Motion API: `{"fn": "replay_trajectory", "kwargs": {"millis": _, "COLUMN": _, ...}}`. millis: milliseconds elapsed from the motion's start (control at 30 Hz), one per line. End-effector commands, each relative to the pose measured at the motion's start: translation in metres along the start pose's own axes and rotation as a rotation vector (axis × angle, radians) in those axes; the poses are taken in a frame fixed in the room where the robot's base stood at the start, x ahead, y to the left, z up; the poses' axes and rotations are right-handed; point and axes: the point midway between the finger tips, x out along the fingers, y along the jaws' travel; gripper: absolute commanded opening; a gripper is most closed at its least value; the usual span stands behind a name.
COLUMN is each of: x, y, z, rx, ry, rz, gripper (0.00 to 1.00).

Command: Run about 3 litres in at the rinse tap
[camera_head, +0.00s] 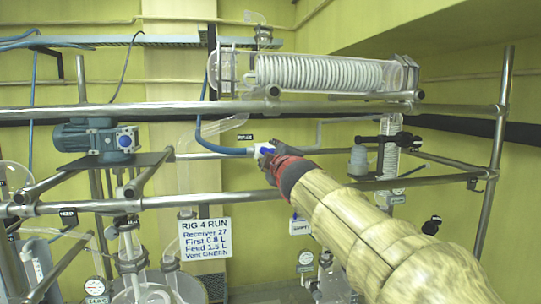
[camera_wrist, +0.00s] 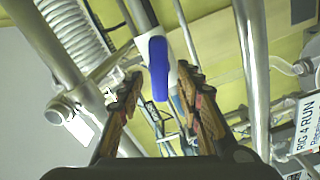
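A white tap (camera_head: 256,151) with a blue handle sits at the end of a blue hose, under a small black label too small to read surely. The blue handle (camera_wrist: 158,68) shows large in the wrist view, lying lengthwise along the view on its white body. My gripper (camera_head: 271,163) is right at the tap in the head view and partly covers it. In the wrist view my gripper (camera_wrist: 158,82) is open, with one finger on each side of the handle. A gap shows on both sides, and I cannot tell whether either finger touches it.
A glass condenser with a white coil (camera_head: 320,74) lies above the tap. A metal rail (camera_head: 370,109) runs across above it. A sign (camera_head: 205,238) reads "RIG 4 RUN, Receiver 27, First 0.8 L, Feed 1.5 L, Vent GREEN". A blue motor (camera_head: 95,136) and glassware stand left.

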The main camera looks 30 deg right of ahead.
Motion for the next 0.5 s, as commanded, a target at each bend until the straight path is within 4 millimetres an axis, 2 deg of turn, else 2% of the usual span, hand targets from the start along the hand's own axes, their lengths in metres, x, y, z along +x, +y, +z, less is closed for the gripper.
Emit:
{"fn": "replay_trajectory", "kwargs": {"millis": 233, "x": -0.008, "y": 0.001, "z": 0.0, "rx": 0.0, "ry": 0.001, "rz": 0.001, "gripper": 0.35}}
{"fn": "replay_trajectory", "kwargs": {"millis": 500, "x": -0.051, "y": 0.001, "z": -0.001, "rx": 0.001, "ry": 0.001, "rz": 0.002, "gripper": 0.35}}
